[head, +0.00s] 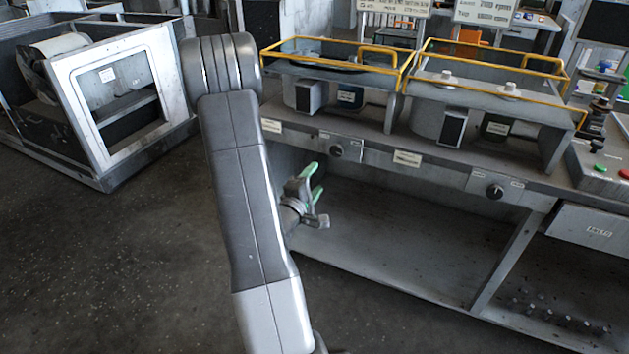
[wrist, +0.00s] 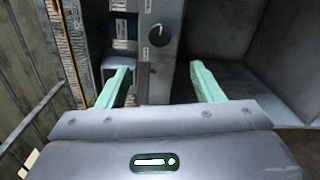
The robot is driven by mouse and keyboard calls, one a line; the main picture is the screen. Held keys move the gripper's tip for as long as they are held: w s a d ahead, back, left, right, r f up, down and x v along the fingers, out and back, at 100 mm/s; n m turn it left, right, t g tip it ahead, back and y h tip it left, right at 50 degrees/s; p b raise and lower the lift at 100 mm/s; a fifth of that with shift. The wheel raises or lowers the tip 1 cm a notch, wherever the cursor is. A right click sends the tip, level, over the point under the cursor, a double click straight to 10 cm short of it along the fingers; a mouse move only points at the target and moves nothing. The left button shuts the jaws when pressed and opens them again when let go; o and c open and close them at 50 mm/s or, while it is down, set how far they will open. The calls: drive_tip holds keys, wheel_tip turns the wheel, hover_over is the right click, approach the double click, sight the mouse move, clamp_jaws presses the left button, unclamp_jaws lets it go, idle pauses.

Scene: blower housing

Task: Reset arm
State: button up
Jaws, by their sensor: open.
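My gripper (head: 314,183) is in the middle of the head view, in front of the bench's open lower shelf and below its front panel. Its two green fingers also show in the wrist view (wrist: 163,84), spread wide apart with nothing between them. My grey arm stands upright in the head view and hides part of the bench's left end. In the wrist view a dark round knob (wrist: 158,36) on the bench's front panel lies beyond the fingers, apart from them.
The bench (head: 378,152) carries two blower housings, a left one (head: 318,95) and a right one (head: 430,118), inside yellow-railed frames. A control box with red and green buttons (head: 600,168) stands at the right. A white-framed cabinet (head: 160,75) stands at the left. Dark floor (head: 110,260) is clear at lower left.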

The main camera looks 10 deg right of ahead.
sight(336, 152)
drive_tip(key=p+x, duration=0.1)
drive_tip(key=x, duration=1.3)
drive_tip(key=shift+s, duration=0.1)
